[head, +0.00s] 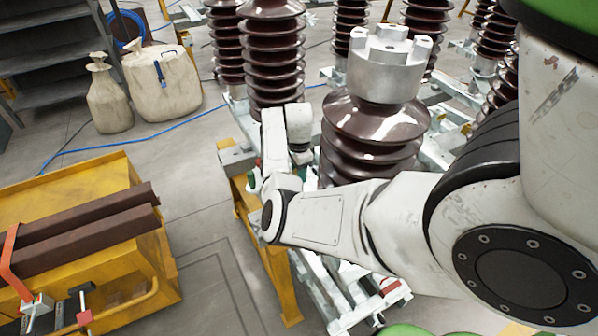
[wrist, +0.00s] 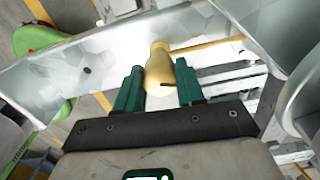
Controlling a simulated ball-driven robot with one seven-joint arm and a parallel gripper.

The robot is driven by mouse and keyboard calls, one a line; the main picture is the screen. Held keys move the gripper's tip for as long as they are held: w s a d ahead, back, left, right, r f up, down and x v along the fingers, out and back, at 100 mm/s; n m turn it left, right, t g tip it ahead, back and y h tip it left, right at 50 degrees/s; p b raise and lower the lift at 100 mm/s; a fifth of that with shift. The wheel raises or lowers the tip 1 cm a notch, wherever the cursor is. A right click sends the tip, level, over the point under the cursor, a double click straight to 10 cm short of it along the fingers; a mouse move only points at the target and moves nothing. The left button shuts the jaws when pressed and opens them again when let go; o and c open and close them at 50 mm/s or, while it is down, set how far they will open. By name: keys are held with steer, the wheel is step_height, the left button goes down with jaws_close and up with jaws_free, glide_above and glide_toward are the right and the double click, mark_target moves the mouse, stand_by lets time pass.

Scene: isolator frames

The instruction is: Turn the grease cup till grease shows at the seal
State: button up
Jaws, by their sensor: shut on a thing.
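The grease cup (wrist: 160,62) is a small brass, bottle-shaped fitting in front of a galvanized steel beam (wrist: 90,72) in the wrist view. A thin brass rod or pipe (wrist: 207,45) runs right from its upper part. My gripper (wrist: 159,72) has one green finger on each side of the cup and is shut on it. A short dark mark shows low on the cup. I cannot make out the seal or any grease. In the head view my arm hides the cup and most of my gripper.
A brown ribbed insulator with a metal cap (head: 385,72) stands close behind my arm in the head view. A yellow cart (head: 110,185) carries brown bars at left.

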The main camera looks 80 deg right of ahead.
stand_by(0.4)
steer(key=o, duration=1)
steer(key=shift+o, duration=0.2)
steer(key=shift+r, duration=0.1)
step_height(320, 180, up, 11)
steer(key=b, duration=0.1)
steer(key=shift+f, duration=0.2)
steer(key=w+a+f+n+h, duration=0.1)
steer(key=a+f+n, duration=0.3)
steer(key=a+n, duration=0.45)
steer(key=w+a+f+n+h, duration=0.2)
steer(key=a+f+n, duration=0.2)
steer(key=a+n, duration=0.45)
steer(key=s+a+n+y, duration=0.1)
steer(key=a+n, duration=0.3)
steer(key=a, duration=0.4)
steer(key=s+a+f+n+y, duration=0.1)
steer(key=s+a+n, duration=0.2)
steer(key=a, duration=0.4)
steer(key=s+a+f+n+t, duration=0.1)
steer(key=s+a+n, duration=0.2)
steer(key=a, duration=0.5)
steer(key=shift+a+f+n+y, duration=0.2)
steer(key=shift+a+n+y, duration=0.2)
steer(key=shift+n, duration=0.4)
